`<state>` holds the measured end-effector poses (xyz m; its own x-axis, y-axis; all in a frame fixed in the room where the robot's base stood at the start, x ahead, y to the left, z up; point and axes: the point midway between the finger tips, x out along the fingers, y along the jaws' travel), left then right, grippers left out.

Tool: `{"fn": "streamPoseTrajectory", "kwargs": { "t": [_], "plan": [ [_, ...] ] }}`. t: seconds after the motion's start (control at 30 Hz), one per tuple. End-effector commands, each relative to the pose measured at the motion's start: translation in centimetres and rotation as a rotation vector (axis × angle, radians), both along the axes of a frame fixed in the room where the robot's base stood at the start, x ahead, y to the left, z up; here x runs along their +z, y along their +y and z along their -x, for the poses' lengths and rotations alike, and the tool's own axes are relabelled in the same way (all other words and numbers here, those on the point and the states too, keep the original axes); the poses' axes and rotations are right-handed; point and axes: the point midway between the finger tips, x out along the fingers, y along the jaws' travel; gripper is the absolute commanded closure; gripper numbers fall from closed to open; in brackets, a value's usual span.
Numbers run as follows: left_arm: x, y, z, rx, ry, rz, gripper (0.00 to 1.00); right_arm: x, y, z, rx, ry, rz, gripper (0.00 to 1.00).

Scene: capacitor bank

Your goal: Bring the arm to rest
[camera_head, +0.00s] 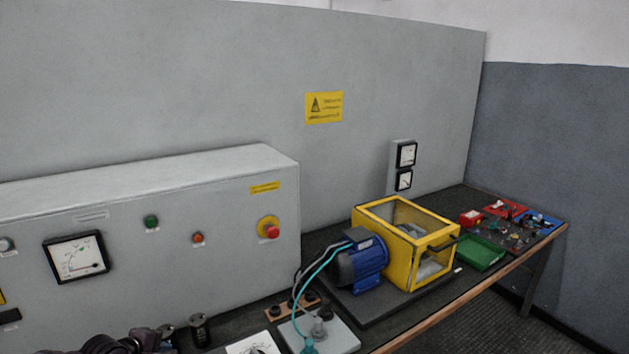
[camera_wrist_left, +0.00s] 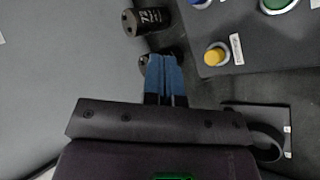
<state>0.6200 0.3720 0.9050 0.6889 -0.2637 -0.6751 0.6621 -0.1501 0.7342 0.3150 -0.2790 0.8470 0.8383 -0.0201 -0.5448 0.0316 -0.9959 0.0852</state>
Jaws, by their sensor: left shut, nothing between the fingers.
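My left gripper (camera_head: 152,338) shows as a dark shape at the bottom left edge of the head view, in front of the grey control cabinet (camera_head: 225,215). In the left wrist view its two blue fingers (camera_wrist_left: 163,78) are together with nothing between them. A black cylinder with white lettering (camera_wrist_left: 145,21) stands beyond the fingertips, apart from them. Another dark round part is partly hidden behind the fingers; I cannot tell whether they touch it. In the head view a dark cylinder (camera_head: 199,329) stands just right of the gripper. My right gripper is not in view.
The cabinet carries a meter (camera_head: 76,257), a green button (camera_head: 151,222) and a red emergency stop (camera_head: 270,229). To the right on the bench are a blue motor (camera_head: 361,265), a yellow guard box (camera_head: 437,253), a grey terminal plate with cables (camera_head: 343,338) and a green tray (camera_head: 481,253).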

Motion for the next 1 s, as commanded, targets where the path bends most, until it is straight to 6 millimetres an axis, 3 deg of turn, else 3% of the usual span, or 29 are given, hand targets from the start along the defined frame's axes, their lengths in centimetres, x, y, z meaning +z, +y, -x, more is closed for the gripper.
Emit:
{"fn": "streamPoseTrajectory", "kwargs": {
  "t": [0.23, 0.47, 0.77, 1.0],
  "plan": [
    [3.2, -3.8, -1.1, -0.381, -0.266, -0.387, 1.00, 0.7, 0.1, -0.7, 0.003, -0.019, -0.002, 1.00],
    [4.0, -8.5, 0.6, -0.671, -0.509, -0.734, 1.00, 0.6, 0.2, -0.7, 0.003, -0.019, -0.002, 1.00],
    [3.5, -13.3, 6.8, -0.883, -0.755, -1.206, 1.00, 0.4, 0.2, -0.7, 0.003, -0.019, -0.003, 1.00],
    [2.1, -12.9, 13.6, -0.871, -0.733, -1.452, 1.00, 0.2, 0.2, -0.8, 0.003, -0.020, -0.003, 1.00]
  ]
}}
